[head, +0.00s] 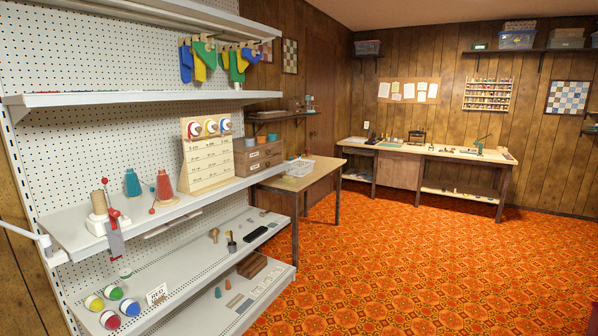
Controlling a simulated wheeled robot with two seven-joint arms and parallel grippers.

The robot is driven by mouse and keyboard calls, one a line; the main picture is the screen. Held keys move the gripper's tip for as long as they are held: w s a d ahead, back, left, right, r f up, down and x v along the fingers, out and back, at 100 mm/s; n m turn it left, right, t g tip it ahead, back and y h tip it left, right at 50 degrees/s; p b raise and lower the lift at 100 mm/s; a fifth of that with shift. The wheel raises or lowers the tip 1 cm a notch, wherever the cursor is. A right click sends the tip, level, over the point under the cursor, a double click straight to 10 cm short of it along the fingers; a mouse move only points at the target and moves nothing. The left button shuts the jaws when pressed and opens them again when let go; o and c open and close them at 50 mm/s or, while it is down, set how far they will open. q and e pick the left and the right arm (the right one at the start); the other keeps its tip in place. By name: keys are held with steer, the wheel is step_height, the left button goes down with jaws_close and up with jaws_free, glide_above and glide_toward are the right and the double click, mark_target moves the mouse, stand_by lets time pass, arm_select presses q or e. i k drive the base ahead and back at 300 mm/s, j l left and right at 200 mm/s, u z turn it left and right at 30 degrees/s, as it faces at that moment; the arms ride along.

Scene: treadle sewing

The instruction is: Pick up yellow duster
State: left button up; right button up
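Blue, yellow and green cloths hang in a row below the top shelf, at the upper middle of the head view. One yellow cloth (199,67) hangs between a blue cloth (186,64) and a green cloth (206,53). Another patch of yellow (240,61) shows farther right, partly covered by its green and blue neighbours. These look like dusters; I cannot tell which one the task names. Neither of my grippers shows in this view.
The white pegboard shelving (120,99) fills the left side. Its middle shelf holds a yarn winder (98,203), thread cones (165,187) and a wooden rack (208,163). A wooden table (325,169) stands beyond. The orange patterned floor (420,260) is clear on the right.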

mark_target(287, 178)
steer(key=i+l+z, duration=0.1)
steer(key=i+z, duration=0.35)
steer(key=i, duration=2.4)
